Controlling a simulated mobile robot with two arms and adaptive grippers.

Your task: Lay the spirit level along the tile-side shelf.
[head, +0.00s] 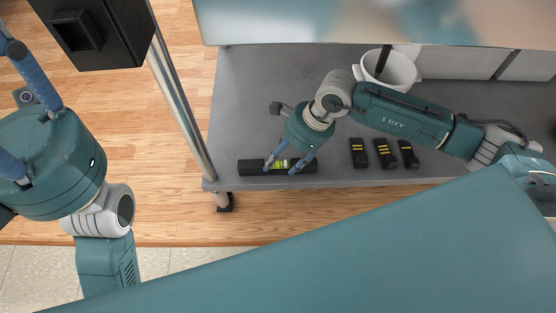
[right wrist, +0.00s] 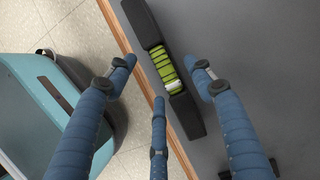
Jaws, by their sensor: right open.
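The spirit level (head: 244,167) is a dark bar with a yellow-green middle. It lies flat near the front left edge of the grey shelf (head: 240,100), roughly along that edge. My right gripper (head: 280,169) is open over its middle. In the right wrist view (right wrist: 165,75), the level (right wrist: 184,115) runs between the spread blue fingers, with shelf surface showing beside it; whether any finger touches it, I cannot tell. My left gripper (head: 22,112) is at the left edge, its fingers partly cut off and no object visible in it.
Three small black blocks with yellow marks (head: 383,153) lie right of the level. A white bucket (head: 390,72) stands behind my right arm. A metal post (head: 180,100) rises at the shelf's left end. An upper surface (head: 380,22) overhangs the back.

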